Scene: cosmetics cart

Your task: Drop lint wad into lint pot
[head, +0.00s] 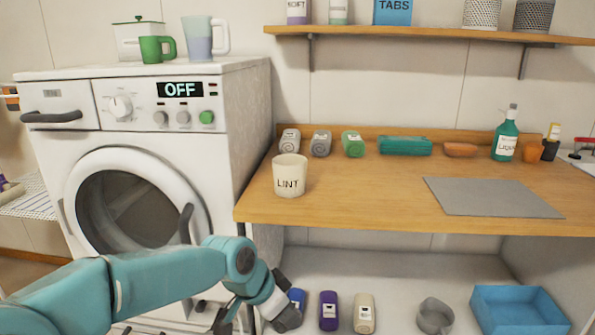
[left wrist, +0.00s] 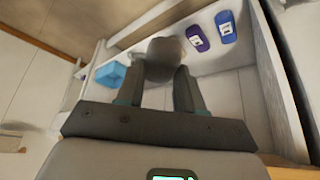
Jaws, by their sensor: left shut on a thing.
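The lint pot (head: 289,176), a cream cup marked LINT, stands upright near the left end of the wooden counter. My left gripper (head: 278,305) is low in front of the lower shelf, below the pot and apart from it. It is shut on the grey, rounded lint wad (head: 289,319). In the left wrist view the wad (left wrist: 164,62) sits between the two fingertips (left wrist: 164,85). The inside of the pot is mostly hidden from this angle. My right gripper is not in view.
The washing machine (head: 150,150) stands left of the counter (head: 370,200), whose front edge overhangs the lower shelf. Bottles (head: 328,311), a grey jug (head: 435,316) and a blue bin (head: 518,309) stand below. A grey mat (head: 490,197) lies right of the pot; counter between them is clear.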

